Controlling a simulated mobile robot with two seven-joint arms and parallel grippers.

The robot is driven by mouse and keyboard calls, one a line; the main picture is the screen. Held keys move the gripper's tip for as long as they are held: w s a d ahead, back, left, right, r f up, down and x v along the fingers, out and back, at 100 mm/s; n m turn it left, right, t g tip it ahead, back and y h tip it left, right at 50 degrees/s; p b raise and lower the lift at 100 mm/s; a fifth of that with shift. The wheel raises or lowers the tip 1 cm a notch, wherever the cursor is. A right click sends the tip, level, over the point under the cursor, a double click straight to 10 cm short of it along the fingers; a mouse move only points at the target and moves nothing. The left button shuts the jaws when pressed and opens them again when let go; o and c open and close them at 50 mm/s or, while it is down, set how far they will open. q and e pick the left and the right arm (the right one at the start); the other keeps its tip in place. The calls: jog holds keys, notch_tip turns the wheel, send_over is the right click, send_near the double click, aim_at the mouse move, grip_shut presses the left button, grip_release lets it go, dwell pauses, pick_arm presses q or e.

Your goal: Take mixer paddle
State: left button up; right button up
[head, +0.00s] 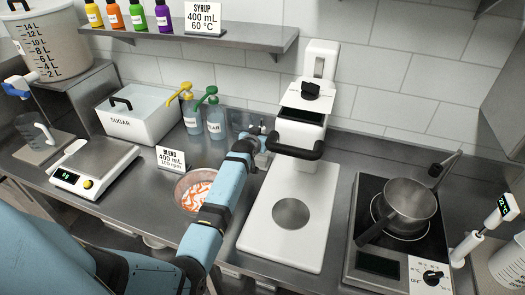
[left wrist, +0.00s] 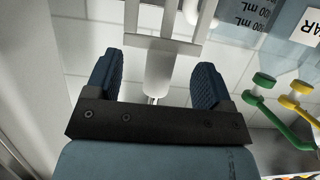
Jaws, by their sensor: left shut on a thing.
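In the left wrist view, the mixer paddle, a pale grey frame of flat bars (left wrist: 178,45) with a white round hub (left wrist: 157,75), sits between the fingers of my left gripper (left wrist: 157,85). The gripper is shut on it, though the exact contact is hard to see. In the head view, my left gripper (head: 262,143) is beside the head of the white mixer stand (head: 300,128), left of its black handle (head: 296,152). The paddle cannot be made out clearly there. My right gripper is not in view.
A bowl of orange-and-white pieces (head: 187,205) stands left of the mixer base (head: 258,225), under my arm. Pump bottles (head: 215,124) and a sugar bin (head: 140,122) are behind left. A pot (head: 410,203) sits on the cooker at right. A shelf (head: 235,42) overhangs the back.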

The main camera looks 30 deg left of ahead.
pick_arm(q)
jog(key=shift+r, duration=0.35)
jog(key=s+d, duration=0.3)
jog(key=s, duration=1.2)
jog(key=shift+s+d, duration=0.3)
jog(key=shift+d, duration=0.1)
